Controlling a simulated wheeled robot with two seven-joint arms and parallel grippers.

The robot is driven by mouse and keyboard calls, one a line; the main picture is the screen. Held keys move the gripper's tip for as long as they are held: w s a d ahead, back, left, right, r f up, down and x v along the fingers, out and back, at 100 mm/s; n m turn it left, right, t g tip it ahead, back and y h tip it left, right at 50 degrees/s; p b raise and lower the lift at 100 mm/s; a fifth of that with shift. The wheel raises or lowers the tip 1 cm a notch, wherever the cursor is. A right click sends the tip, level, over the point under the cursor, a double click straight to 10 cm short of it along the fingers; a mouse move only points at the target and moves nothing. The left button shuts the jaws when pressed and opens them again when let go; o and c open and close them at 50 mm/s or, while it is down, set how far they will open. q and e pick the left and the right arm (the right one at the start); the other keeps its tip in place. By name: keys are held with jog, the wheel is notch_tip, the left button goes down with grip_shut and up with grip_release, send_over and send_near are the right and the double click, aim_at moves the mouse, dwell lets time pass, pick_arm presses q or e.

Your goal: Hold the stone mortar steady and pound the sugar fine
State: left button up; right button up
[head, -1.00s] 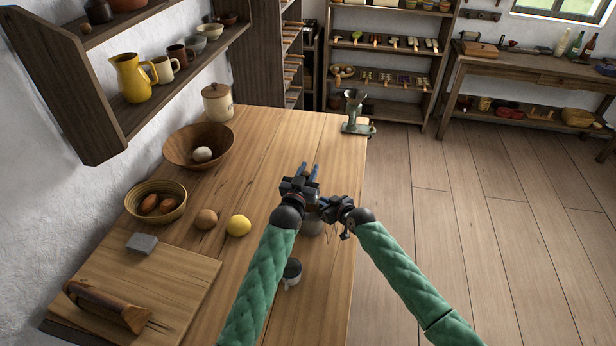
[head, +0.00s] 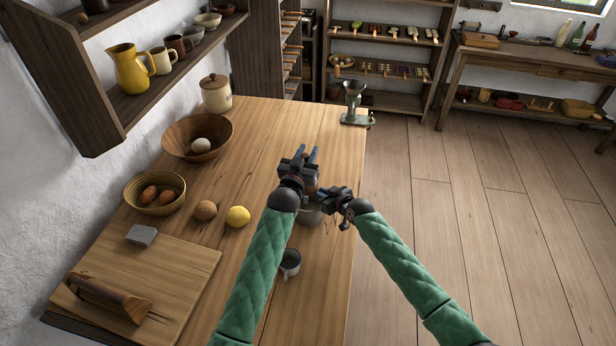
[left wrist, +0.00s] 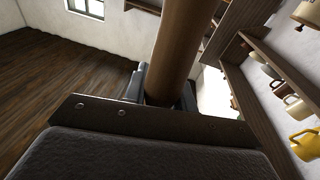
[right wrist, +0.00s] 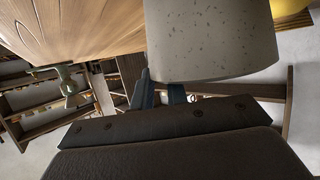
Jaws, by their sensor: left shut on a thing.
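The grey stone mortar (head: 309,217) stands on the table near its right edge, partly hidden by my grippers. Its speckled side (right wrist: 208,40) fills the upper middle of the right wrist view. My left gripper (head: 306,158) is above the mortar, shut on the brown wooden pestle (left wrist: 178,45), which is mostly hidden in the head view. My right gripper (head: 324,196) is at the mortar's right side by the rim. Its fingers look parted, and one is partly covered by the mortar; I cannot tell whether they touch it. The sugar is hidden.
A grey cup (head: 290,262) stands just in front of the mortar. A lemon (head: 238,216), a wooden bowl (head: 170,150), an egg basket (head: 130,195) and a cutting board (head: 185,270) are to the left. A metal grinder (head: 354,105) is at the far right corner.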

jog(key=o, duration=0.3)
jog(key=shift+s+f, duration=0.1)
jog(key=shift+f, duration=0.15)
jog(key=shift+o, duration=0.4)
jog(key=shift+r, duration=0.2)
jog(key=v, duration=1.1)
jog(key=shift+s+d, duration=0.25)
